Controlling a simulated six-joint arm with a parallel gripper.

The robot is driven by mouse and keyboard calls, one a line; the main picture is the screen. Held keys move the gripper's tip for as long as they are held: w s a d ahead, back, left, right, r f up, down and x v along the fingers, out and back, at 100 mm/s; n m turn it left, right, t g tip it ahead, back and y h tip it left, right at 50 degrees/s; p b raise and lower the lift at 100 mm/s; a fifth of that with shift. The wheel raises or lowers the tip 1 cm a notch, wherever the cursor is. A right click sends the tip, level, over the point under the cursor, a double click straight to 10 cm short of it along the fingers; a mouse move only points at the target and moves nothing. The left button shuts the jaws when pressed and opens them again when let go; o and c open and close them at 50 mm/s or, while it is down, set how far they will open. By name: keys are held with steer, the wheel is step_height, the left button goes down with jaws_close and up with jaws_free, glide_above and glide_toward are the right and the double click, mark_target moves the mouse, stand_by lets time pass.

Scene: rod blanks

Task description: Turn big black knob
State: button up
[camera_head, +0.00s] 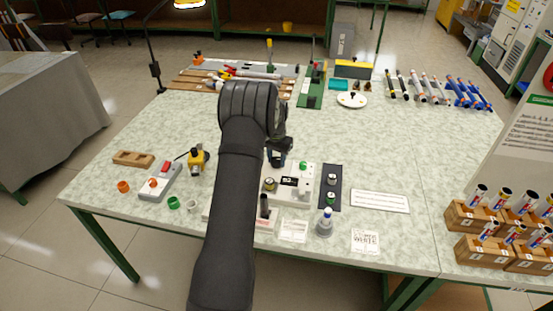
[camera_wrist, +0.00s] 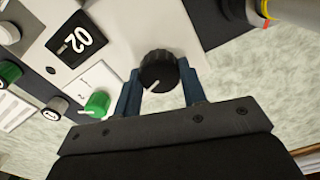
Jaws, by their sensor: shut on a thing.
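The big black knob (camera_wrist: 158,72) shows in the wrist view on a white control box (camera_wrist: 115,25). It has ridged sides and a white pointer line. My gripper (camera_wrist: 160,85) has one blue finger on each side of the knob and is shut on it. In the head view my gripper (camera_head: 279,158) is over the white control box (camera_head: 305,189), and my arm hides the knob and part of the box. The box also carries a small display (camera_wrist: 77,42) and a green knob (camera_wrist: 97,103).
A dark panel with two round parts (camera_head: 330,187) lies right of the box. A grey holder (camera_head: 325,224) stands in front. The table's middle right is clear.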

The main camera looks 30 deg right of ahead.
mark_target(276, 159)
steer(key=shift+n, duration=1.9)
steer(key=o, duration=1)
step_height(276, 159, up, 18)
steer(key=shift+f, duration=0.25)
step_height(276, 159, down, 18)
steer(key=shift+r, duration=0.25)
